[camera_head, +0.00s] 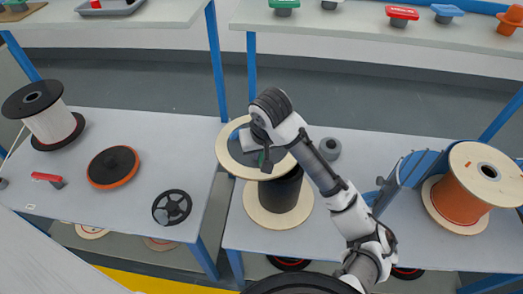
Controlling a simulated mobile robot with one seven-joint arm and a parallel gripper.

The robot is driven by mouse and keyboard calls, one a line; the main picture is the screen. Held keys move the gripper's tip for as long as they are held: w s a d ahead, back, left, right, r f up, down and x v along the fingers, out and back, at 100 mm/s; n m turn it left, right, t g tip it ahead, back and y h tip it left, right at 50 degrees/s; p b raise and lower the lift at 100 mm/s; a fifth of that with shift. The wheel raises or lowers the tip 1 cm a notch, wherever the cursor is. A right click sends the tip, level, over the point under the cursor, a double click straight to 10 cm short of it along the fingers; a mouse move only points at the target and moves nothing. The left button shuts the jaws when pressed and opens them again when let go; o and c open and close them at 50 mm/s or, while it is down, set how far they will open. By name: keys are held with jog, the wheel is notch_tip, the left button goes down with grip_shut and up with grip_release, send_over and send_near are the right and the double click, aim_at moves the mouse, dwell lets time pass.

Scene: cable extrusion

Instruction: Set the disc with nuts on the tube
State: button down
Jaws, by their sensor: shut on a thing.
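A pale wooden disc (229,163) hangs at my gripper (265,160), which is shut on it near its middle. Its far part is hidden behind the gripper and wrist. I cannot make out the nuts at this size. A black tube (286,193) stands upright on a second pale wooden disc (257,212) lying on the right table. The held disc overlaps the top of the tube in the picture and sits off to its left. I cannot tell whether they touch.
A copper-coloured spool (463,201) stands right of my arm beside a blue bracket (418,166). A small grey ring part (330,148) lies behind the tube. The left table holds a white spool (50,122), a black-orange disc (113,166), a black wheel (172,207) and a red-handled tool (47,178).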

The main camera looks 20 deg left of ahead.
aim_at(289, 170)
jog(key=shift+f+b, duration=1.1)
jog(key=shift+f, duration=0.4)
jog(key=shift+d, duration=0.3)
jog(key=shift+s+d, duration=0.25)
jog(key=shift+d, duration=1.45)
jog(key=shift+s+d, duration=0.2)
jog(key=shift+d, duration=1.45)
jog(key=shift+d, duration=0.15)
jog(key=shift+w+d, duration=0.2)
jog(key=shift+d, duration=0.05)
jog(key=shift+f, duration=0.45)
jog(key=c, duration=1.6)
grip_release()
